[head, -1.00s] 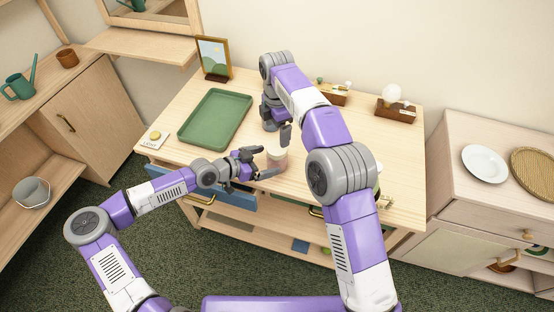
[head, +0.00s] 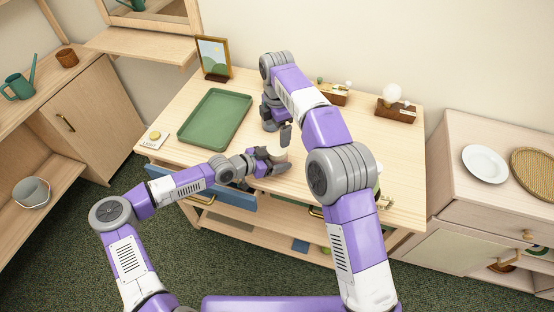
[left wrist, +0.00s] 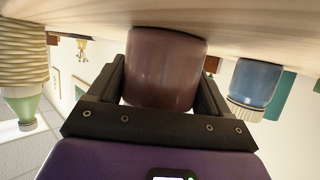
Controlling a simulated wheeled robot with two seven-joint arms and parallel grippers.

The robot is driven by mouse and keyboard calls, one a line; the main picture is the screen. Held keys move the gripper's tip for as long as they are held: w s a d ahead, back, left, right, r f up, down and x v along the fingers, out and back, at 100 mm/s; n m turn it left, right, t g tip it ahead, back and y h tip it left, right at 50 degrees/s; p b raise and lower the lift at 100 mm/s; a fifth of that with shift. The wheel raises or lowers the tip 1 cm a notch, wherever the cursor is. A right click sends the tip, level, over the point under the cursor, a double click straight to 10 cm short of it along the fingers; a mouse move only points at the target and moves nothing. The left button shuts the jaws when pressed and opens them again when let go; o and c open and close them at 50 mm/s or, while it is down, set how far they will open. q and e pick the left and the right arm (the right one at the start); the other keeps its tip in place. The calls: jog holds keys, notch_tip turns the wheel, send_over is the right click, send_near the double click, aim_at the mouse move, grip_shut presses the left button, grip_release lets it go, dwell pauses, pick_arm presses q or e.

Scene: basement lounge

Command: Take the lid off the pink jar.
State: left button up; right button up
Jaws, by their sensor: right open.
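The pink jar (left wrist: 167,70) stands on the sideboard top near its front edge, filling the space between my left gripper's fingers in the left wrist view. In the head view its pale top (head: 278,153) shows, partly behind the left fingers. My left gripper (head: 270,161) has one finger on each side of the jar; whether they press on it I cannot tell. The jar's lid is hidden in the left wrist view. My right gripper (head: 278,131) is open and empty, pointing down just behind the jar, partly covered by its own arm.
A green tray (head: 216,120) lies left of the jar, with a picture frame (head: 214,58) behind it. My right arm covers part of the sideboard.

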aim_at(277, 147)
pick_arm(q)
jog(key=c, duration=0.7)
grip_shut()
pick_arm(e)
jog(key=shift+m, duration=0.3)
jog(key=m, duration=0.6)
jog(key=shift+s+f, duration=0.1)
jog(key=shift+f, duration=0.05)
jog(key=m, duration=0.7)
jog(key=shift+f, duration=0.1)
jog(key=m, duration=1.7)
jog(key=shift+r+m, duration=0.25)
jog(key=shift+m, duration=0.05)
jog(key=shift+f, duration=4)
